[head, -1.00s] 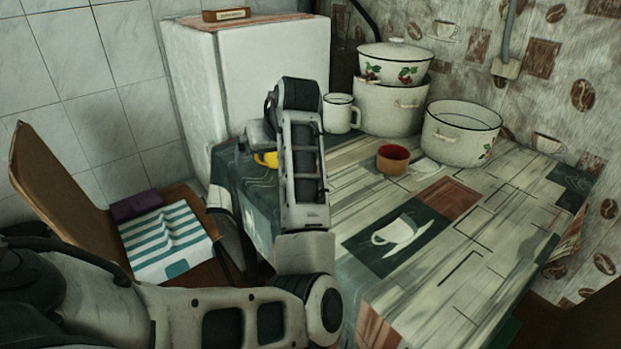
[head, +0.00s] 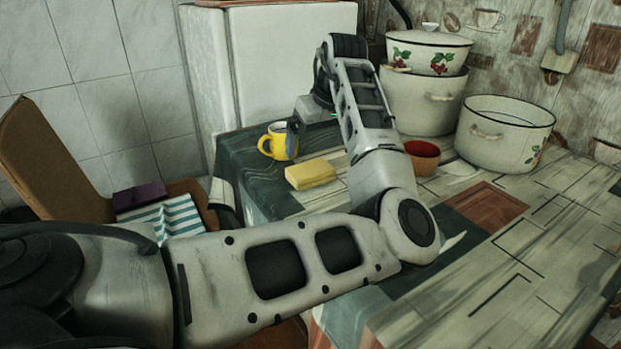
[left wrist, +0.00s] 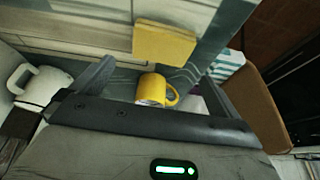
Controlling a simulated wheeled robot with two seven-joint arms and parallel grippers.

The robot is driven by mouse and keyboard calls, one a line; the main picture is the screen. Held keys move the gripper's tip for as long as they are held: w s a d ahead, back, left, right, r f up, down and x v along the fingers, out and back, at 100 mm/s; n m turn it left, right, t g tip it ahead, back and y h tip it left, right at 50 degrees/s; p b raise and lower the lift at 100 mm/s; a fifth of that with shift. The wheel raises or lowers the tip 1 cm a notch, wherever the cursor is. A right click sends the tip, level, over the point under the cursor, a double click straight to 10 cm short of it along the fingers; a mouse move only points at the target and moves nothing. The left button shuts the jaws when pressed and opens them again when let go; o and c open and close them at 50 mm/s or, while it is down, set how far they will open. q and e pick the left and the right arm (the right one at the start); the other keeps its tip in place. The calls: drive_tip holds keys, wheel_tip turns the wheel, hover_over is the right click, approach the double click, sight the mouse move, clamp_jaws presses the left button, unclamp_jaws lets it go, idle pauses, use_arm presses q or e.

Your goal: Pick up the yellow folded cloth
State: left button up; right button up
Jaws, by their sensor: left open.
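The yellow folded cloth (head: 310,174) lies flat on the table near its left edge, beside my left forearm. In the left wrist view the cloth (left wrist: 164,43) shows at the top centre, beyond the fingertips. My left gripper (head: 293,140) is above the table, just behind the cloth in the head view, with part of it hidden by my arm. In the left wrist view the gripper (left wrist: 157,72) has its two fingers wide apart, with nothing held. A yellow mug (head: 279,141) stands close to the gripper; the mug (left wrist: 156,91) appears between the fingers in the wrist view. My right gripper is not in view.
A brown-red cup (head: 422,157) stands right of my arm. Enamel pots (head: 505,138) stand at the back right. A white mug (left wrist: 40,85) is at the left of the wrist view. A chair (head: 50,160) with a striped cloth (head: 165,217) stands left. The front right tabletop is clear.

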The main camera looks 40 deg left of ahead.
sight(310, 169)
use_arm(q)
drive_tip(key=x, duration=0.4)
drive_tip(key=b+x, duration=0.1)
drive_tip(key=x, duration=0.2)
drive_tip(key=shift+s+d+f+b, duration=0.15)
drive_tip(key=shift+f+b, duration=0.25)
drive_tip(key=shift+f, duration=0.3)
drive_tip(key=shift+r, duration=0.1)
drive_tip(key=c, duration=0.7)
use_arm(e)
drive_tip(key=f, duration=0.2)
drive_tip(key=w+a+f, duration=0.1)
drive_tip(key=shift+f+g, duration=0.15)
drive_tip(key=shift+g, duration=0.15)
